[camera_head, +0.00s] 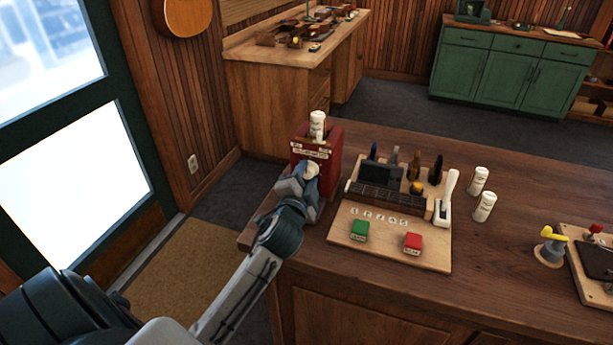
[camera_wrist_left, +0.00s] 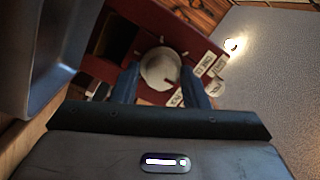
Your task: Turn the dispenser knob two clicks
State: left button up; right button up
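The dispenser is a dark red box (camera_head: 331,150) at the left end of the wooden counter, with a white cylinder (camera_head: 317,125) in its top and a pale label on its front. Its round cream knob (camera_head: 312,170) is on the front face. My left gripper (camera_head: 304,180) is at the knob. In the left wrist view the knob (camera_wrist_left: 160,68) sits between the two blue-grey fingers (camera_wrist_left: 160,80), which appear to touch it on both sides. White labels (camera_wrist_left: 205,73) lie right of the knob. My right gripper is not in view.
The counter's left edge is close to my left arm.

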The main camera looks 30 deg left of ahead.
pick_arm(q)
jog(key=shift+s+r, duration=0.15)
jog(key=shift+r, duration=0.05)
jog(key=c, duration=0.4)
jog(key=shift+r+m, duration=0.1)
jog(key=shift+m, duration=0.2)
jog(key=m+p, duration=0.3)
jog(key=m, duration=0.1)
jog(key=shift+r+t, duration=0.15)
jog(key=shift+t, duration=0.15)
jog(key=m+p, duration=0.2)
jog(key=m, duration=0.1)
jog(key=m+p, duration=0.2)
jog(key=m, duration=0.2)
jog(key=shift+t+h, duration=0.3)
jog(key=m+p, duration=0.2)
jog(key=m, duration=0.1)
jog(key=shift+m, duration=0.4)
jog(key=m+p, duration=0.2)
jog(key=m, duration=0.2)
jog(key=shift+a+t+h, duration=0.1)
jog(key=shift+t+h, duration=0.2)
jog(key=shift+h, duration=0.1)
jog(key=m+p, duration=0.2)
jog(key=m, duration=0.4)
jog(key=shift+a+h+p, duration=0.1)
jog(key=shift+h+p, duration=0.3)
